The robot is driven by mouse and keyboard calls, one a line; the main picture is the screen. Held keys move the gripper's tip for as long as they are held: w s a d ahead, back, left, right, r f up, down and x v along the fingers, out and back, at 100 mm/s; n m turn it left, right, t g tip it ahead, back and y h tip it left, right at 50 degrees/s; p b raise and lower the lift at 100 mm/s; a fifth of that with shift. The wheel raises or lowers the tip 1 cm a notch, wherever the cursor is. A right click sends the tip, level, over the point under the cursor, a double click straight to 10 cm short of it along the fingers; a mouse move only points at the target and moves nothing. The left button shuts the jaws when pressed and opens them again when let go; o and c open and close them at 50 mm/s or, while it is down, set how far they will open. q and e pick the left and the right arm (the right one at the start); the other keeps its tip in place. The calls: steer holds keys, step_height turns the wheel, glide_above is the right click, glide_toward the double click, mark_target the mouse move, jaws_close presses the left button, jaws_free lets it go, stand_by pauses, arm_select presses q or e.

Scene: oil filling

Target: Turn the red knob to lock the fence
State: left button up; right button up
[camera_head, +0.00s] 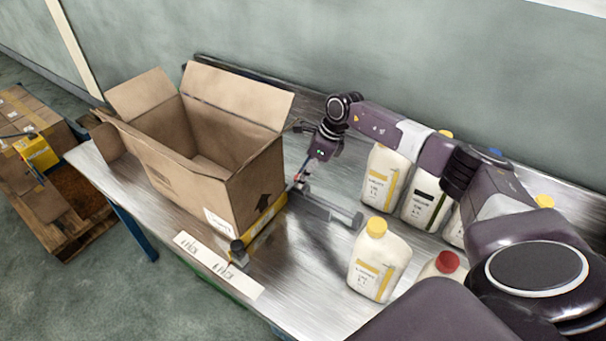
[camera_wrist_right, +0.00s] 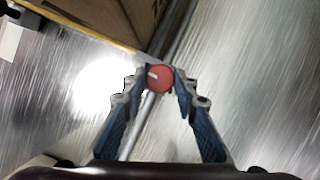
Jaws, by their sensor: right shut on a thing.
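The red knob (camera_wrist_right: 159,78) shows in the right wrist view between the two fingertips of my right gripper (camera_wrist_right: 160,86), which is shut on it. In the head view my right gripper (camera_head: 301,178) points down beside the right side of the open cardboard box (camera_head: 205,185); the knob is mostly hidden there. The fence, a yellow bar (camera_head: 262,222), lies on the table along the box's lower right edge. A grey cylinder (camera_head: 330,208) runs from near the gripper toward the bottles. My left gripper is not in view.
Several white bottles stand right of the box, including a yellow-capped one (camera_head: 378,262) and a red-capped one (camera_head: 444,266). A white label strip (camera_head: 218,265) lies at the metal table's front edge. A pallet with boxes (camera_head: 50,205) is on the floor at left.

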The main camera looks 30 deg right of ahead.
steer(key=m+h+p, duration=0.1)
steer(key=m, duration=0.2)
steer(key=shift+s+a+r+t, duration=0.1)
steer(key=shift+t, duration=0.2)
steer(key=m+h, duration=0.1)
steer(key=m, duration=0.1)
steer(key=shift+a+m, duration=0.1)
steer(key=shift+m, duration=0.3)
steer(key=m+h+b, duration=0.1)
steer(key=m, duration=0.2)
steer(key=shift+a+t, duration=0.15)
steer(key=shift+t, duration=0.15)
steer(key=shift+m+h+b, duration=0.55)
steer(key=shift+m+h, duration=0.05)
steer(key=shift+m, duration=0.7)
steer(key=o, duration=1.1)
steer(key=shift+o, duration=0.2)
